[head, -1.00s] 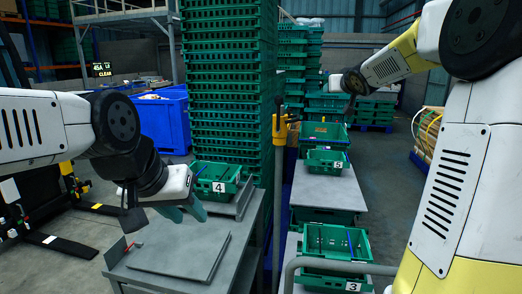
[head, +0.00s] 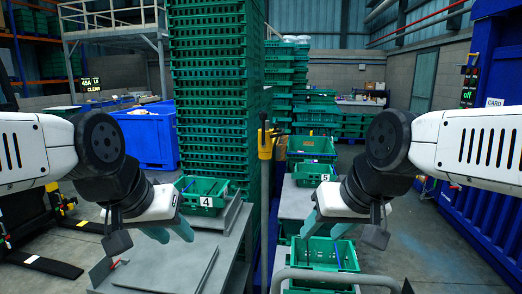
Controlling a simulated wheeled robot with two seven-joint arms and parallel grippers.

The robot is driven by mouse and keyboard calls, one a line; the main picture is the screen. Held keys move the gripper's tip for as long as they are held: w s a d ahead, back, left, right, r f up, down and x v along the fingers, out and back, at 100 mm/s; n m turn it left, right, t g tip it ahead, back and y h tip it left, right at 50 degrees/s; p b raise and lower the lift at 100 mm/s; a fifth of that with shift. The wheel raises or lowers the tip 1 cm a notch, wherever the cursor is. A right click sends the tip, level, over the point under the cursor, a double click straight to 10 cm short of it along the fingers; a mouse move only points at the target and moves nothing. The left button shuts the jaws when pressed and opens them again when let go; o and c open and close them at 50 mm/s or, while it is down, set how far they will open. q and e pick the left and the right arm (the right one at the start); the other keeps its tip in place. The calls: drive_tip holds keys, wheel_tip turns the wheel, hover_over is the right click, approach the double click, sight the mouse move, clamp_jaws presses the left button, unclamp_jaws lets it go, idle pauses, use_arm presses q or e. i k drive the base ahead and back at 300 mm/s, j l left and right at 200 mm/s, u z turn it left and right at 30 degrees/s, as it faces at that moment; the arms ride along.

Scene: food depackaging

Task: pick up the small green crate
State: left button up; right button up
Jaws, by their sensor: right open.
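Several small green crates are in the head view. One with a label 4 (head: 205,201) sits on the grey table at left centre. One with a label 5 (head: 311,174) sits farther back on the right-hand table. Another (head: 318,262) is nearest, at bottom centre, partly hidden by a grey rail. My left gripper (head: 176,238) points down in front of the crate labelled 4, its teal fingers apart and nothing seen between them. My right gripper (head: 325,232) is open and empty, above the nearest crate and covering part of its back edge.
A tall stack of green crates (head: 215,90) rises behind the left table (head: 140,275). A yellow-topped post (head: 265,140) stands between the tables. A blue bin (head: 148,138) is at back left and a blue container (head: 490,190) at right.

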sight(345, 247)
drive_tip(key=k+l, duration=0.25)
drive_tip(key=k, duration=0.15)
drive_tip(key=k+l, duration=0.3)
drive_tip(key=k+l+u, duration=0.1)
drive_tip(key=k+l, duration=0.15)
drive_tip(key=k, duration=0.2)
drive_tip(key=i+j+z, duration=0.15)
drive_tip(key=i, duration=0.35)
drive_tip(key=i+j+z, duration=0.15)
drive_tip(key=i+j, duration=0.2)
drive_tip(key=i+j+z, duration=0.2)
drive_tip(key=i+j, duration=0.15)
drive_tip(key=i, duration=0.2)
